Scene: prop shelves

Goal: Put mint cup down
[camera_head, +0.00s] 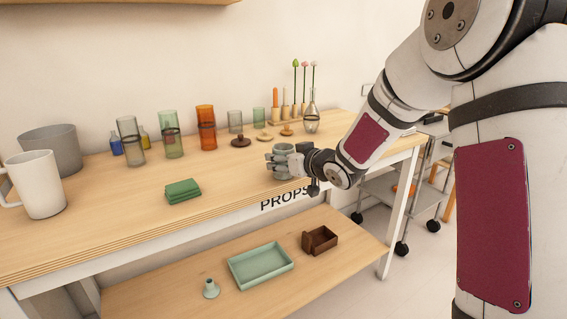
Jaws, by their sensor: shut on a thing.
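The mint cup (283,148) is in the head view, above the front part of the wooden top shelf (225,191), just over the "PROPS" lettering. My gripper (282,162) reaches in from the right and is shut on the cup. Its fingers cover much of the cup's side. The cup looks about upright. I cannot tell whether its base touches the wood.
Coloured glasses, including an orange one (206,128), stand behind. Small wooden stands, such as a dark one (241,141), are close behind the cup. Below are a mint tray (233,277) and a brown box (320,240).

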